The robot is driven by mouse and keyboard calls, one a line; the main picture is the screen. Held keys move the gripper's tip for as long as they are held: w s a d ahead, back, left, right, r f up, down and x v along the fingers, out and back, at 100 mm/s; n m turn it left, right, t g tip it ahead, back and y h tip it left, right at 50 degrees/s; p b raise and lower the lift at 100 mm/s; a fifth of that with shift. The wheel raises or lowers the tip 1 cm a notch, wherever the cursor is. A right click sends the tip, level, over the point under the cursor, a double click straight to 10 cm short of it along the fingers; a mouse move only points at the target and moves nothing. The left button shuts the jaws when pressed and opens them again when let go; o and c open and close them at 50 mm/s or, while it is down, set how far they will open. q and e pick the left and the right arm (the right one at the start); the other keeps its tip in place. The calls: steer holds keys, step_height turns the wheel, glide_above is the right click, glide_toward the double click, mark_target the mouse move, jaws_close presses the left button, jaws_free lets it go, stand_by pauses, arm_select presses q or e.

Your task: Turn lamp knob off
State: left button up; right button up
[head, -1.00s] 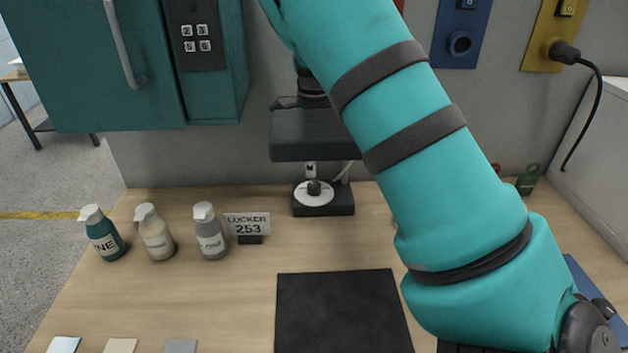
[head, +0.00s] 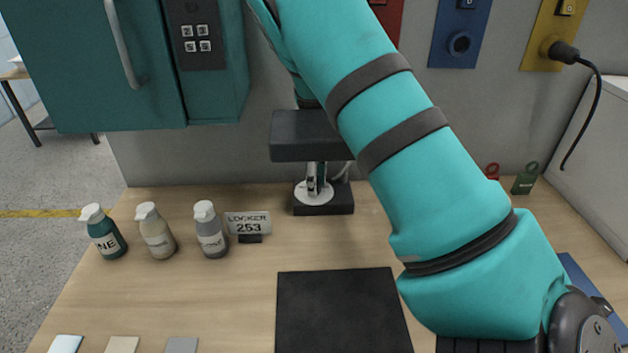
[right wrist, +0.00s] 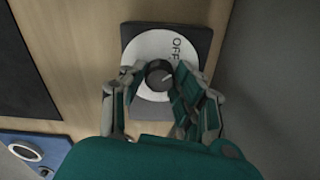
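The lamp knob (right wrist: 158,76) is a small dark round knob with a light pointer line, on a white dial (right wrist: 150,48) marked OFF. In the right wrist view the pointer slants up and right, not straight at the OFF mark. My right gripper (right wrist: 160,78) is open, with one finger on each side of the knob and small gaps seeming to remain. In the head view my right gripper (head: 317,183) is low over the white dial (head: 307,194) and hides the knob. The lamp head (head: 301,136) is a dark block above. My left gripper is not in view.
A locker sign (head: 248,224) and several pump bottles (head: 211,232) stand left of the lamp. A black mat (head: 340,310) lies in front. A teal cabinet (head: 90,70) hangs at upper left. Red and green tags (head: 525,180) stand at the right.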

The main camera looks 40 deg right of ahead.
jaws_close()
steer(key=shift+f+n+b, duration=0.15)
steer(key=shift+n+b, duration=0.7)
steer(key=shift+n, duration=0.15)
steer(key=shift+n+b, duration=0.55)
steer(key=shift+n, duration=0.45)
steer(key=shift+r+n, duration=0.2)
steer(key=shift+n, duration=0.1)
steer(key=o, duration=0.7)
jaws_free()
step_height(320, 180, up, 12)
